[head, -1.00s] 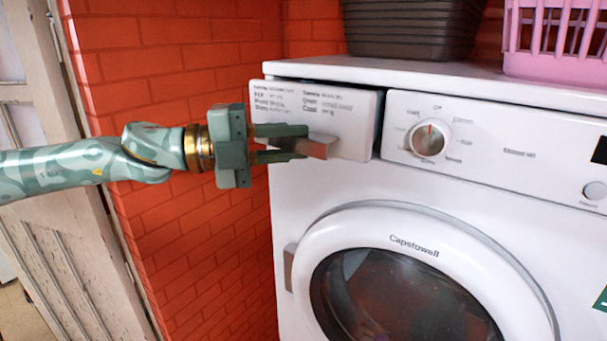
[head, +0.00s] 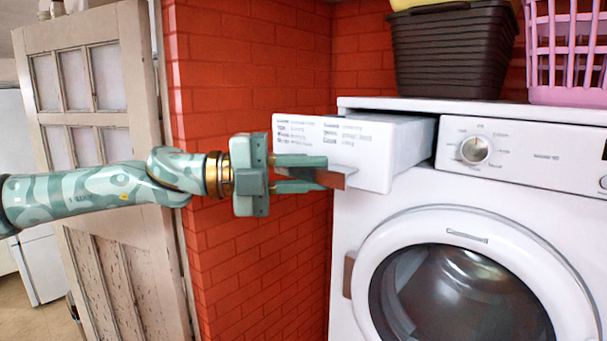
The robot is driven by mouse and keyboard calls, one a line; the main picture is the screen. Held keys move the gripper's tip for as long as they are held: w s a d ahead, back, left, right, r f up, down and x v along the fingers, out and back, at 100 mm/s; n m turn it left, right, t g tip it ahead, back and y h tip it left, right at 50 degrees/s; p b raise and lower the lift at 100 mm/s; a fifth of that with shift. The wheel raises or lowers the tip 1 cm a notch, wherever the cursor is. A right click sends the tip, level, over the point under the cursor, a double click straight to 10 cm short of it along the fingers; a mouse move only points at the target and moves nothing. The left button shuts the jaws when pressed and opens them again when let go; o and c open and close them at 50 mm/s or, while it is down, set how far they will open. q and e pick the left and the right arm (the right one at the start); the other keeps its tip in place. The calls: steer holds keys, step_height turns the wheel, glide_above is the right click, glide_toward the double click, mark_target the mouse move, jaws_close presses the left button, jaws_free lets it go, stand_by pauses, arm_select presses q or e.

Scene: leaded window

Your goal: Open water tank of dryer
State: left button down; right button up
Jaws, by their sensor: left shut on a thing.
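The white dryer (head: 350,285) stands at the right in the head view. Its water tank (head: 385,150), a white drawer with printed text on its front, sticks well out of the upper left of the dryer's front. My left gripper (head: 322,176) is shut on the tank's handle (head: 338,179) at the lower part of the tank front. The gripper's fingers point right and cover part of the handle. My right gripper is not in view.
A dark basket (head: 452,50) and a pink basket (head: 568,55) stand on the dryer's top. A red brick wall (head: 250,65) is behind my left arm. A worn door (head: 105,180) stands at the left. The round dryer door (head: 375,265) is closed below the tank.

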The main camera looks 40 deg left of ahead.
arm_select(q)
steer(key=shift+f, duration=0.4)
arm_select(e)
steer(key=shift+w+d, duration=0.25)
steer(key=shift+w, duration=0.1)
arm_select(q)
steer(key=c, duration=1.4)
jaws_free()
steer(key=shift+o, duration=0.4)
steer(key=shift+w+r, duration=0.15)
steer(key=shift+w, duration=0.05)
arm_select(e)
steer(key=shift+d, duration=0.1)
arm_select(q)
steer(key=shift+r, duration=0.1)
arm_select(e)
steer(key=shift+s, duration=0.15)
arm_select(q)
steer(key=shift+s+a+b, duration=0.2)
steer(key=shift+a+b, duration=0.1)
steer(key=shift+b, duration=0.25)
steer(key=b+v, duration=0.8)
steer(key=v, duration=0.7)
steer(key=shift+s+a, duration=0.15)
steer(key=shift+s, duration=0.15)
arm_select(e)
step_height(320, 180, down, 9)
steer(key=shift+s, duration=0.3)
